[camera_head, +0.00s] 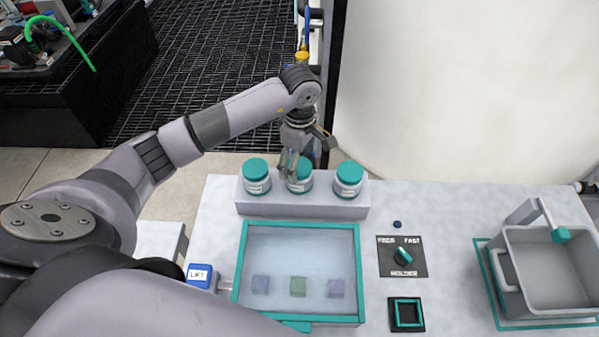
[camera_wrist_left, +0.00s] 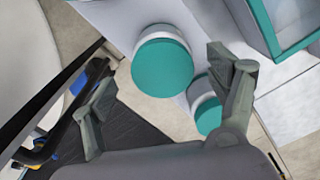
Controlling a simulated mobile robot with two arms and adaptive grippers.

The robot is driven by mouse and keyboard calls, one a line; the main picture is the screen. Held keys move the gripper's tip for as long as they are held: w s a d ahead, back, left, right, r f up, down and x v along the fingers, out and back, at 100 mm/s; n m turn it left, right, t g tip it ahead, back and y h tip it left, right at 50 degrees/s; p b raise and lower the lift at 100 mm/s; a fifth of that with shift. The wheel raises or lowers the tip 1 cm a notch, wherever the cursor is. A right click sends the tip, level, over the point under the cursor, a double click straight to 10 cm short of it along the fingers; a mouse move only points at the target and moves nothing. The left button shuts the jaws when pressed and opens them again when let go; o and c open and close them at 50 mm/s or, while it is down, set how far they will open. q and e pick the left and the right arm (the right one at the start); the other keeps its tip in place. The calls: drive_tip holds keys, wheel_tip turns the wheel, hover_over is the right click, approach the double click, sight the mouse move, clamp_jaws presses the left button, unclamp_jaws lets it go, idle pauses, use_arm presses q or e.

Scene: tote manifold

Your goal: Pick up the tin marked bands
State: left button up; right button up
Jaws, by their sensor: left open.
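Three white tins with teal lids stand in a row on a pale raised block (camera_head: 300,207) in the head view: a left tin (camera_head: 257,178), a middle tin (camera_head: 303,184) and a right tin (camera_head: 348,180). Their labels are too small to read, so I cannot tell which is marked bands. My left gripper (camera_head: 292,163) is open at the middle tin, its fingers partly covering it. In the left wrist view, one teal lid (camera_wrist_left: 162,68) shows between the open fingers of the left gripper (camera_wrist_left: 160,75). Another lid (camera_wrist_left: 209,115) is partly hidden behind a finger. My right gripper is not in view.
A teal-framed clear-topped box (camera_head: 300,228) with several small blocks lies in front of the tins. A blue LIFT handle (camera_head: 201,276), a dial panel (camera_head: 402,257) and a grey bin (camera_head: 555,265) are around it. A large pale drum (camera_head: 470,90) stands behind.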

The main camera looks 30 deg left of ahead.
use_arm(q)
drive_tip(key=shift+s+f, duration=0.1)
drive_tip(key=shift+f, duration=0.5)
drive_tip(key=shift+f+p, duration=0.25)
drive_tip(key=shift+p, duration=0.1)
wheel_tip(320, 180, down, 4)
drive_tip(key=shift+a+r+p, duration=0.15)
drive_tip(key=shift+p, duration=0.75)
drive_tip(key=shift+f, duration=0.55)
drive_tip(key=shift+c, duration=0.5)
drive_tip(key=c, duration=1.2)
drive_tip(key=shift+r, duration=0.1)
